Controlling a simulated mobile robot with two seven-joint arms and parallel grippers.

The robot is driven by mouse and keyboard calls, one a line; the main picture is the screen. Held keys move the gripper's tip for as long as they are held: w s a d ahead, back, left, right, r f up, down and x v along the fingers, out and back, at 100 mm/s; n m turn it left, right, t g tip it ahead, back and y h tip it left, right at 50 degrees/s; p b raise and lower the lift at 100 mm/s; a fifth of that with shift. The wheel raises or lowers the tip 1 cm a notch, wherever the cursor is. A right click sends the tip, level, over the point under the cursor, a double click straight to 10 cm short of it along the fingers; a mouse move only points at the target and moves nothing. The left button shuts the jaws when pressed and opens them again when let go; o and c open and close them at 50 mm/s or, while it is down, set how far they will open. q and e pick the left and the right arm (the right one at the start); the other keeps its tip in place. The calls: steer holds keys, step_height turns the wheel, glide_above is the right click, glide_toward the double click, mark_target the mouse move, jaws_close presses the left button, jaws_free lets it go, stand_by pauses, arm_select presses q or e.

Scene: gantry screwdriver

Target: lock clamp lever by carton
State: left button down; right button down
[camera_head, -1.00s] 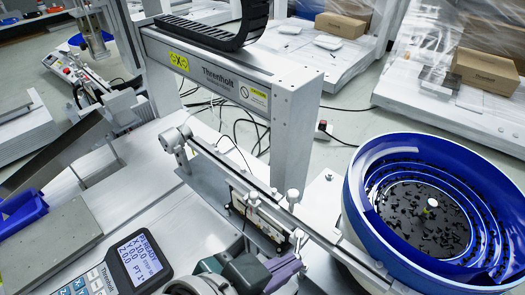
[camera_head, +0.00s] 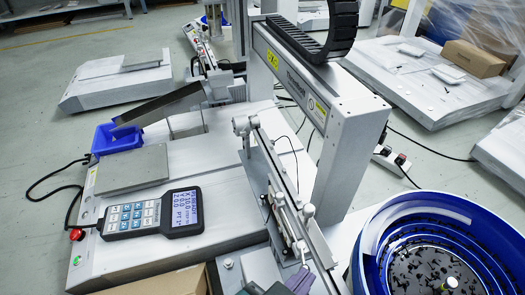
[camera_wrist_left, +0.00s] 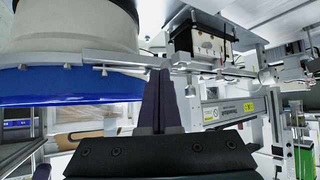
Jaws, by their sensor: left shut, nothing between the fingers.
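No clamp lever can be picked out for certain. The feed rail (camera_head: 272,160) runs beside the gantry, with a silver round-headed post (camera_head: 308,210) near its front end. A brown carton (camera_head: 165,283) is cut off by the bottom edge of the head view. My left gripper (camera_head: 300,278) has purple fingertips low in the head view, beside the front of the rail. In the left wrist view the left gripper (camera_wrist_left: 161,85) is shut and empty, its tips just at or in front of the rail (camera_wrist_left: 120,58); contact cannot be told. My right gripper is not seen.
The blue bowl feeder (camera_head: 375,235) with dark small parts stands at the right. The gantry frame (camera_head: 345,130) rises behind the rail. A handheld controller (camera_head: 150,215) lies on the base plate, near a grey plate (camera_head: 133,167) and a blue bin (camera_head: 117,138). Another carton (camera_head: 475,58) sits far behind.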

arm_select(q)
steer(key=shift+w+a, duration=0.2)
steer(key=shift+w, duration=0.25)
steer(key=shift+w+a, duration=0.2)
steer(key=shift+w, duration=0.25)
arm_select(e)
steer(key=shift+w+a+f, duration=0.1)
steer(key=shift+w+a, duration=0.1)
